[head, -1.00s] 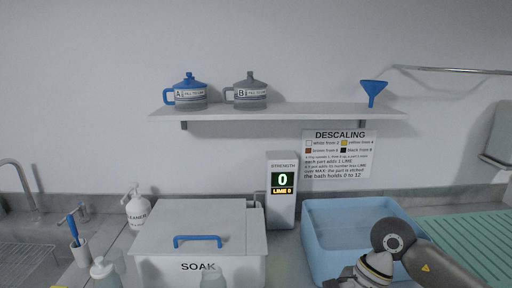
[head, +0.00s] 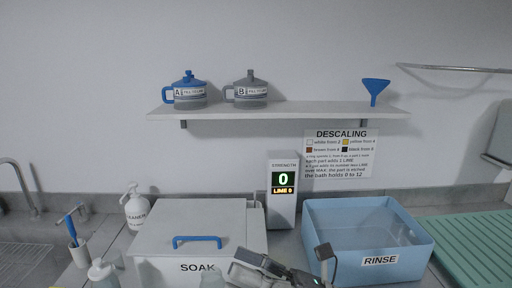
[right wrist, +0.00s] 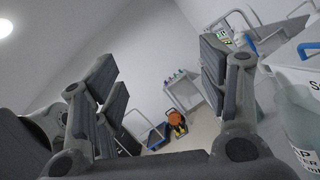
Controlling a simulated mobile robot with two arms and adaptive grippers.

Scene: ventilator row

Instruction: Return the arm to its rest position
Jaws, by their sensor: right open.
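My right gripper (head: 288,262) is at the bottom of the head view, in front of the gap between the white SOAK box (head: 190,245) and the blue RINSE basin (head: 368,238). In the right wrist view its two dark fingers (right wrist: 158,80) stand wide apart with nothing between them. Most of the right arm is out of the head view. My left gripper is not in view.
A strength display (head: 283,188) reading 0 stands behind the gripper. The shelf (head: 300,110) holds two pots and a funnel. A labelled bottle (right wrist: 298,125) is close on the wrist view's right.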

